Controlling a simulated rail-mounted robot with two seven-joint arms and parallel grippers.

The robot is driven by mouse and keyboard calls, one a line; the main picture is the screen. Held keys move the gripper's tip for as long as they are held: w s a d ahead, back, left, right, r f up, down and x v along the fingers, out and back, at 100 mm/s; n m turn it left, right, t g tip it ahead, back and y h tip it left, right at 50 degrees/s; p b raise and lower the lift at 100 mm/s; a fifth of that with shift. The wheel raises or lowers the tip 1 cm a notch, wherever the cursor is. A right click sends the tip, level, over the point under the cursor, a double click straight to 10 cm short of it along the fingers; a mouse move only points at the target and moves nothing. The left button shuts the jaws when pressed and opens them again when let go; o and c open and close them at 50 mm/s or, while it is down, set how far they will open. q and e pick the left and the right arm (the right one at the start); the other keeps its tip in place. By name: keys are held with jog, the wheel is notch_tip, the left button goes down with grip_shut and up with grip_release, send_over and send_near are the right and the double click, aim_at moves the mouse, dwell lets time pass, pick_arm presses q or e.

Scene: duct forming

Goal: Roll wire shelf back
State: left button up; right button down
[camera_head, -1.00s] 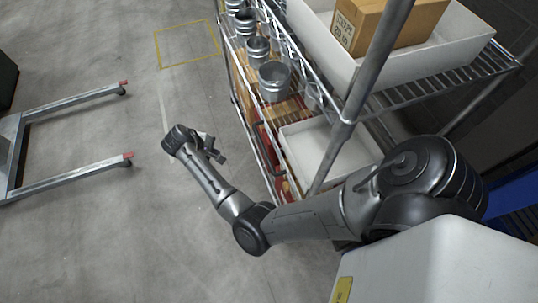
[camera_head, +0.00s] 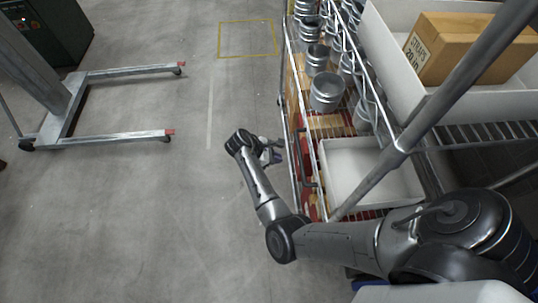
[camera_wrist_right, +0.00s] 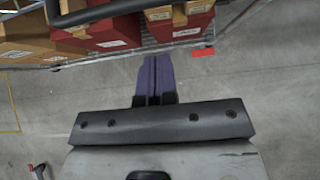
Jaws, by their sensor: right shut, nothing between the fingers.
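The wire shelf (camera_head: 490,134) is a metal rack on the right side of the head view, with bright posts and wire tiers. A dark handle bar (camera_wrist_right: 100,12) crosses the top left of the right wrist view, in front of boxes on the shelf. My right gripper (camera_head: 275,154) is beside the shelf's left long side, apart from it in the right wrist view. Its purple fingers (camera_wrist_right: 155,72) are together and empty, pointing toward the shelf's lower edge. My left gripper is out of view.
The shelf carries metal duct collars (camera_head: 326,92), white bins (camera_head: 365,165), a cardboard box (camera_head: 460,48) and red boxes (camera_wrist_right: 188,22). A yellow floor outline (camera_head: 248,54) lies beyond. A lift with two legs (camera_head: 120,138) stands left. The floor between is clear.

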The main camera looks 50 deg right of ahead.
jog(key=s+d+f, duration=0.3)
jog(key=s+d, duration=0.1)
jog(key=shift+s+d+b, duration=0.25)
jog(key=shift+b, duration=0.05)
dwell(0.4)
